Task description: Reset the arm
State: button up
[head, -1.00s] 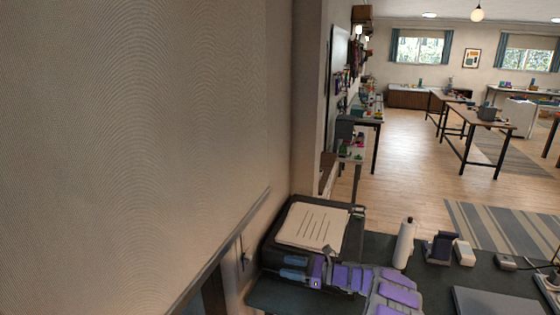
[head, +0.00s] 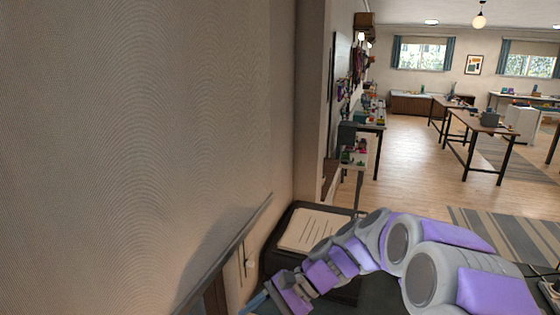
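My arm, grey with purple panels, reaches in from the lower right in the head view and bends down to the lower left. My gripper (head: 272,300) is at its far end, at the bottom edge of the picture, in front of the dark printer-like machine (head: 290,213). The gripper is small and partly cut off, so I cannot tell whether its fingers are open or shut. A thin blue strip shows by its tip; I cannot tell whether it is part of the gripper. I see no cord clearly.
A beige wall (head: 150,130) with a dark ledge (head: 225,255) fills the left side, close to my gripper. A printed sheet (head: 310,230) lies on the machine. My arm hides most of the dark desk. Several worktables stand farther back, with open wooden floor (head: 405,170) between.

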jog(key=s+d+f+n+t+h, duration=0.1)
jog(key=s+d+n+h, duration=0.2)
jog(key=s+d, duration=0.6)
jog(key=s+d+f+n+h, duration=0.1)
jog(key=s+d+n+h, duration=0.3)
jog(key=s, duration=1.3)
jog(key=d+h, duration=0.3)
jog(key=d, duration=0.2)
jog(key=shift+d+t+h, duration=0.3)
jog(key=shift+t, duration=0.1)
jog(key=shift+s+f, duration=0.1)
